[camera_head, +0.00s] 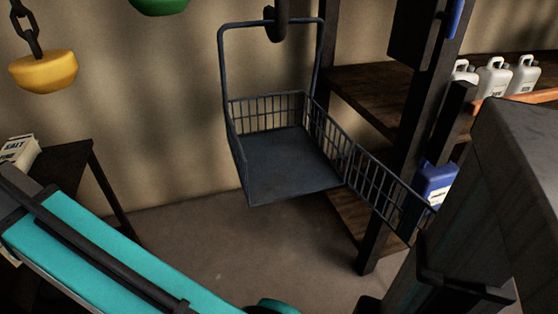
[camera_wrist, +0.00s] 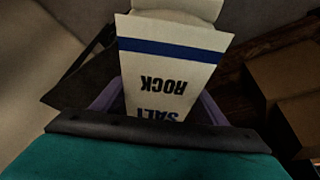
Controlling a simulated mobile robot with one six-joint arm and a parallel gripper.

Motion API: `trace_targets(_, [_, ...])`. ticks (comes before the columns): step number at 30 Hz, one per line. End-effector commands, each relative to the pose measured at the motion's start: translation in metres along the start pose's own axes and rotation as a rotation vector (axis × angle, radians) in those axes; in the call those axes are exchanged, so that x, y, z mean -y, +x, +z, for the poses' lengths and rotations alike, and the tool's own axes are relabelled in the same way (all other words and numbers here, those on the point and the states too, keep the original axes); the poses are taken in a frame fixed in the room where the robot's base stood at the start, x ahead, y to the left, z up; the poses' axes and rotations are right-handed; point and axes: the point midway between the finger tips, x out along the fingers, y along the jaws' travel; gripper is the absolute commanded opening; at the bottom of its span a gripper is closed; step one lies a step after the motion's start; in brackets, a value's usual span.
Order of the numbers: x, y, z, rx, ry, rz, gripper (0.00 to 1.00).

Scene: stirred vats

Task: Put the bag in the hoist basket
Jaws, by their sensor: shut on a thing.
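The bag (camera_wrist: 172,62), white with a blue stripe and the words ROCK SALT, fills the middle of the wrist view. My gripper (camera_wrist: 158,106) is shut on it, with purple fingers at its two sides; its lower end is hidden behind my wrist. In the head view a white bag marked SALT (camera_head: 18,152) shows at the left edge by a dark table; I cannot tell if it is the same bag. The hoist basket (camera_head: 288,165), dark wire with a flat floor, hangs in the middle of the head view, apart from my arm. It looks empty.
The basket's mesh gate (camera_head: 378,182) swings out to the right, towards a dark post and wooden shelves (camera_head: 370,92). White jugs (camera_head: 493,78) and a blue container (camera_head: 436,182) stand there. A yellow weight (camera_head: 43,71) hangs at upper left. Cardboard boxes (camera_wrist: 285,75) lie right in the wrist view.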

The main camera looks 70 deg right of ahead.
Motion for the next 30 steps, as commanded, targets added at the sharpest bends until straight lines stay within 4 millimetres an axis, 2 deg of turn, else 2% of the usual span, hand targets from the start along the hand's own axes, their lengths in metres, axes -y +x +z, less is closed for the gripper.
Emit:
trace_targets(5, [-0.018,-0.004,-0.003,-0.003,0.042,0.018,0.09])
trace_targets(8, [-0.035,-0.006,-0.004,-0.003,0.081,0.034,0.09])
trace_targets(19, [-0.119,-0.017,-0.002,-0.004,0.276,0.115,0.09])
trace_targets(30, [-0.204,-0.033,0.011,-0.004,0.473,0.198,0.09])
